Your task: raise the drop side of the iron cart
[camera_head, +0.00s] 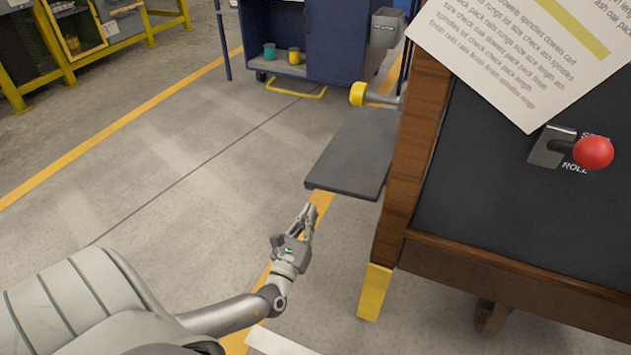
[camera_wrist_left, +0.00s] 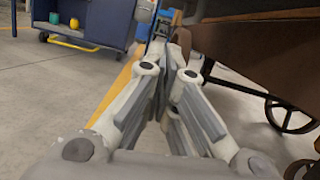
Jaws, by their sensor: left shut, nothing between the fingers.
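A large wood-framed unit with a dark panel (camera_head: 475,190) stands at the right; it looks like the iron cart, though I cannot be sure. A dark grey flat leaf (camera_head: 350,155) juts out level from its left side and may be the drop side. My left gripper (camera_head: 309,212) is shut and empty, apart from the leaf, just in front of its near edge in the picture. In the left wrist view its fingers (camera_wrist_left: 175,65) come together, with the unit's brown underside (camera_wrist_left: 265,45) and a spoked wheel (camera_wrist_left: 290,115) to the right.
A red knob (camera_head: 593,152) on a lever and a printed sheet (camera_head: 530,50) are on the unit's panel. A yellow-ended bar (camera_head: 358,94) sticks out behind the leaf. A blue cabinet cart (camera_head: 338,45) stands at the back. The floor at left is clear.

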